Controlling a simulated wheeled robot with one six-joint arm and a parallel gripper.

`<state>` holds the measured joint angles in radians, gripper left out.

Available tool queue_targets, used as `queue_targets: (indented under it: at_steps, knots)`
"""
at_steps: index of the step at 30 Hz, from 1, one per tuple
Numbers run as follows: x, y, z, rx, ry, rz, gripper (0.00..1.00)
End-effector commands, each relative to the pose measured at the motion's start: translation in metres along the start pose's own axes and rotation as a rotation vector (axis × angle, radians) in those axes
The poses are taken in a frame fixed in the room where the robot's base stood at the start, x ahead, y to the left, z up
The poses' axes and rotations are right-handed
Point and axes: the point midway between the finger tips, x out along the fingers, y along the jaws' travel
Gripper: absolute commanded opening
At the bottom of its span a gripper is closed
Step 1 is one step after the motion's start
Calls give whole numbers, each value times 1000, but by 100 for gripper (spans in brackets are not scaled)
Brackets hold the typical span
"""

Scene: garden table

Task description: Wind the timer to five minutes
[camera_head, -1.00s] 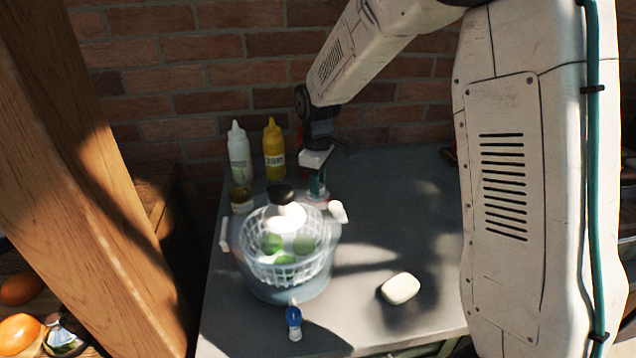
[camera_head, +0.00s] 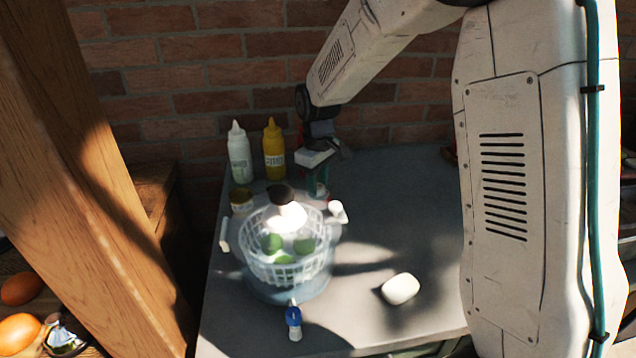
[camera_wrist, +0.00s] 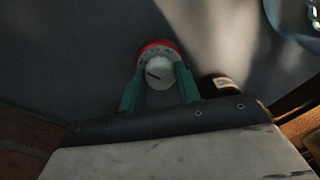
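The timer (camera_wrist: 158,48) is a round red dial with a pale knob (camera_wrist: 159,73) marked by a red line. In the wrist view the line points to the left and slightly up. My gripper (camera_wrist: 160,75) has its two green fingers on either side of the knob. They look shut on it, with no clear gap on either side. In the head view my gripper (camera_head: 318,187) points down at the back of the table, behind the bowl, and the timer is mostly hidden there.
A clear bowl with a white basket (camera_head: 285,265) of green round things stands just in front of my gripper. A white bottle (camera_head: 239,155), a yellow bottle (camera_head: 273,150) and a small jar (camera_head: 241,200) stand to the left. A white soap-like block (camera_head: 400,289) lies front right. The table's right side is clear.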

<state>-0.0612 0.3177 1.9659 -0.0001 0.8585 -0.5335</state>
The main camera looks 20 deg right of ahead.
Motion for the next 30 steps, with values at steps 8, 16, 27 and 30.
queue_targets:
  at_steps: [8,16,27,30]
  knots:
    - [0,0,0,-1,1,1,55]
    - [-20,1,-1,-1,5,3,55]
    - [-74,0,-1,-1,3,2,55]
    - [-78,0,-1,-1,2,1,55]
